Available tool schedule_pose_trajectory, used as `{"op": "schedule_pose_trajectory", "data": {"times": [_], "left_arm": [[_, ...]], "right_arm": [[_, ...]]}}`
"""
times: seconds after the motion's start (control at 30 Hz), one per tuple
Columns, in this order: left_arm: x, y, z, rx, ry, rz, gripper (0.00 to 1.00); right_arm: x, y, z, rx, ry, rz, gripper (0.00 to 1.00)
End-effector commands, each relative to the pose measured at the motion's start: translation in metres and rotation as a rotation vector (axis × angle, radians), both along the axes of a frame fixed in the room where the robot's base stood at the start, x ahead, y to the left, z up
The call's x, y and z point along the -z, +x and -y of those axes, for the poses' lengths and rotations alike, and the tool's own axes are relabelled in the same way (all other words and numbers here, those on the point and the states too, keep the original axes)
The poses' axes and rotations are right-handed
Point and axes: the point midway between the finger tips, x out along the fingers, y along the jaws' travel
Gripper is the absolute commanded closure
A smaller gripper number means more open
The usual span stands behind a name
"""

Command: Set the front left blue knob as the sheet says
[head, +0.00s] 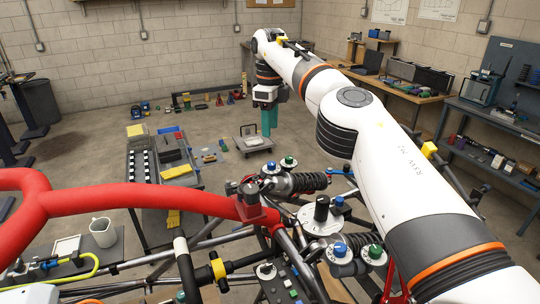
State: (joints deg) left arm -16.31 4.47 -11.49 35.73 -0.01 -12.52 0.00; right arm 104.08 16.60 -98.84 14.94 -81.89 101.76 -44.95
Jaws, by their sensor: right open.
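Blue knobs sit beside green knobs on the tube chassis. One blue knob (269,167) is at the far damper, left of a green knob (289,161). Another blue knob (340,249) is at the nearer damper, left of a green knob (375,252). I cannot tell which is called front left, and their settings are too small to read. My right gripper (268,121) has teal fingers pointing down. It is open, apart from the knobs, and beyond the chassis in the picture. My left gripper is out of view. I cannot identify the sheet for certain; posters (389,10) hang on the back wall.
A red padded tube (120,202) crosses the left and middle. A round plate (316,219) with a black knob lies between the dampers. A cart (147,196) with parts stands left, near a white mug (102,232). Benches line the right.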

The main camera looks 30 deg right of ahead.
Motion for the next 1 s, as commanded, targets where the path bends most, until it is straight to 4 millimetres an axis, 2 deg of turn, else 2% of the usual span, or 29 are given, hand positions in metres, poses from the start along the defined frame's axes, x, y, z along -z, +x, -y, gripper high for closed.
{"op": "schedule_pose_trajectory", "data": {"times": [0.07, 0.23, 0.37, 0.5, 0.6, 0.77, 1.0], "left_arm": [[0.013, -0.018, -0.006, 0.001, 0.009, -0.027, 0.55], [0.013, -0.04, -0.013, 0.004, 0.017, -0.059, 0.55], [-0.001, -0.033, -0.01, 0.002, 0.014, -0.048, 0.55], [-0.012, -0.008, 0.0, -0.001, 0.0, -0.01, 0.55], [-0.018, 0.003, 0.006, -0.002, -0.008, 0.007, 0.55], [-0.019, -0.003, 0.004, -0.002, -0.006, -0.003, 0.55], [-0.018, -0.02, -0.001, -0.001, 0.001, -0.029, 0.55]], "right_arm": [[0.018, -0.001, 0.002, 0.0, 0.0, -0.003, 0.55], [0.044, -0.001, 0.002, 0.0, 0.0, -0.004, 0.55], [0.068, -0.001, 0.002, 0.001, 0.0, -0.006, 0.55], [0.089, -0.001, 0.001, 0.003, 0.0, -0.004, 0.55], [0.1, -0.001, 0.001, 0.003, 0.0, -0.003, 0.55], [0.11, 0.0, 0.001, 0.003, 0.0, -0.001, 0.55], [0.111, 0.0, 0.001, 0.003, -0.001, -0.001, 0.55]]}}
